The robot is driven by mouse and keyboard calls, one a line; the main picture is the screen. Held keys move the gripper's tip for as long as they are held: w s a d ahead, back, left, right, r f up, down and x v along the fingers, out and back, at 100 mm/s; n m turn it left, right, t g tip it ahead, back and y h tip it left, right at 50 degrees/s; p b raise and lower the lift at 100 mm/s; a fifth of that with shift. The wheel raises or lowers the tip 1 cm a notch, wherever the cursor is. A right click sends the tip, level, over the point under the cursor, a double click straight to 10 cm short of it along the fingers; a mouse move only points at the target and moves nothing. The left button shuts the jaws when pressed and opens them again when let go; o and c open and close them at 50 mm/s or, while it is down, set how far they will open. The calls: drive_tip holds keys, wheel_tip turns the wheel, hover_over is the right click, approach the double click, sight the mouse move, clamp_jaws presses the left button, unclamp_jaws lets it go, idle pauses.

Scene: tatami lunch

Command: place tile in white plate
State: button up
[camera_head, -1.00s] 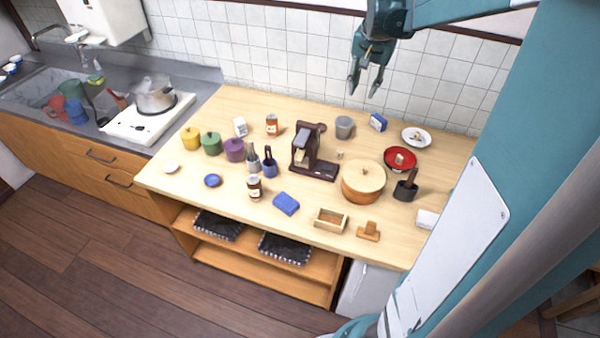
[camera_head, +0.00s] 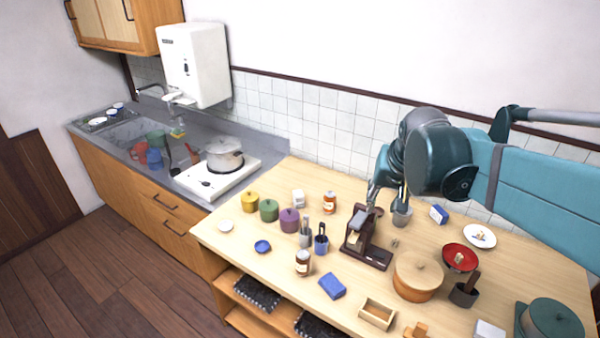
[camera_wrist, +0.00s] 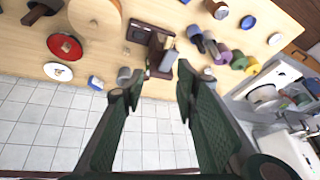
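The white plate (camera_head: 480,229) is at the back right of the table, with a small thing or pattern at its middle; it also shows in the wrist view (camera_wrist: 52,70). I cannot tell for sure which piece is the tile. A small beige piece (camera_head: 395,243) stands on the table beside the dark brown stand; it shows in the wrist view (camera_wrist: 126,50). Another pale piece (camera_head: 459,258) is on the red plate (camera_head: 447,251). My gripper (camera_wrist: 158,80) is open and empty. In the head view my gripper (camera_head: 386,190) is above the table's back, near the stand.
The dark brown stand (camera_head: 370,256) and grey cup (camera_head: 402,217) are close to my gripper. The tiled wall (camera_head: 330,126) is behind.

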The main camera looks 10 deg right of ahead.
drive_tip(key=s+a+f+n+t, duration=0.1)
drive_tip(key=s+a+f+n, duration=0.1)
drive_tip(key=s+a, duration=0.4)
drive_tip(key=s+a+f+n+t+y, duration=0.1)
drive_tip(key=s+a+f+n, duration=0.1)
drive_tip(key=s+a, duration=0.4)
drive_tip(key=shift+s+a+f+n, duration=0.2)
drive_tip(key=shift+s+f+n, duration=0.2)
drive_tip(key=shift+n, duration=0.1)
